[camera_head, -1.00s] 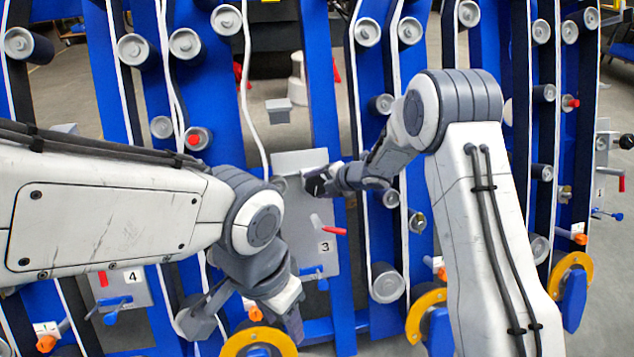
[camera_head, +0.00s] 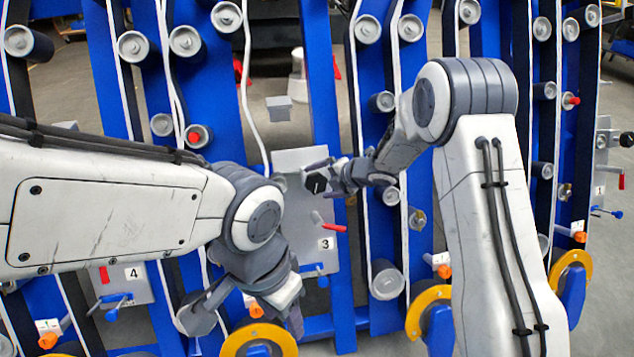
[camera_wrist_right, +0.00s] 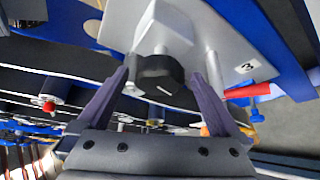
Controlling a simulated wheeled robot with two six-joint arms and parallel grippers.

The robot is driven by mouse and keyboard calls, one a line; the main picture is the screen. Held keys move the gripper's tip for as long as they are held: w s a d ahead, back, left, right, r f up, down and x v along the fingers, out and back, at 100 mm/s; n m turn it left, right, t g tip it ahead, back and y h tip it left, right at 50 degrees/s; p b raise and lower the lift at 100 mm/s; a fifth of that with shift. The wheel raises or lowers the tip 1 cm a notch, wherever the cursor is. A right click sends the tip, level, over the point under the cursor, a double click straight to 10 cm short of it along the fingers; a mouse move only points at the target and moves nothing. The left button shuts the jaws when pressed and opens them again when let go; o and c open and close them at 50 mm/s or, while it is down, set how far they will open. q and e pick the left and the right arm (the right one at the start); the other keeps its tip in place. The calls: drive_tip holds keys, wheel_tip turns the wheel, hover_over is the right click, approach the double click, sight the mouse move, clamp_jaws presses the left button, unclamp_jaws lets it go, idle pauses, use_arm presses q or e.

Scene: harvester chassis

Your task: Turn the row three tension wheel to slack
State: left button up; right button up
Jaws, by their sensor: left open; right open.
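The row three tension wheel is a black knob (camera_head: 315,184) with a white mark, on the grey plate labelled 3 (camera_head: 292,161). In the right wrist view the knob (camera_wrist_right: 157,70) stands on a light grey block, its white mark slanting. My right gripper (camera_head: 332,177) is open just right of the knob. In the wrist view its fingers (camera_wrist_right: 163,82) stand apart on either side of the knob, with gaps showing; I cannot tell how deep the knob sits between them. My left gripper (camera_head: 245,317) is open and empty, low at the left, away from the wheel.
A red lever (camera_head: 328,223) and a blue handle (camera_head: 314,268) are below the knob on the same plate. White belts and grey rollers (camera_head: 386,281) run along blue uprights. Another plate, labelled 4 (camera_head: 130,285), is at lower left.

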drive_tip(key=p+v, duration=0.1)
drive_tip(key=v, duration=0.7)
drive_tip(key=shift+s, duration=0.2)
drive_tip(key=shift+d+r, duration=0.1)
drive_tip(key=shift+r, duration=0.1)
drive_tip(key=s+a+r+m+t+h, duration=0.1)
drive_tip(key=s+r+m+h, duration=0.45)
drive_tip(key=m, duration=0.35)
drive_tip(key=s+r+m+g, duration=0.1)
drive_tip(key=s+m+g, duration=0.9)
drive_tip(key=s, duration=2.1)
wheel_tip(320, 180, up, 17)
drive_tip(key=m+t+p, duration=0.2)
drive_tip(key=p, duration=1.4)
drive_tip(key=shift+a+f+m+h+p, duration=0.2)
drive_tip(key=shift+a+m+h+p, duration=0.1)
drive_tip(key=shift+h, duration=0.15)
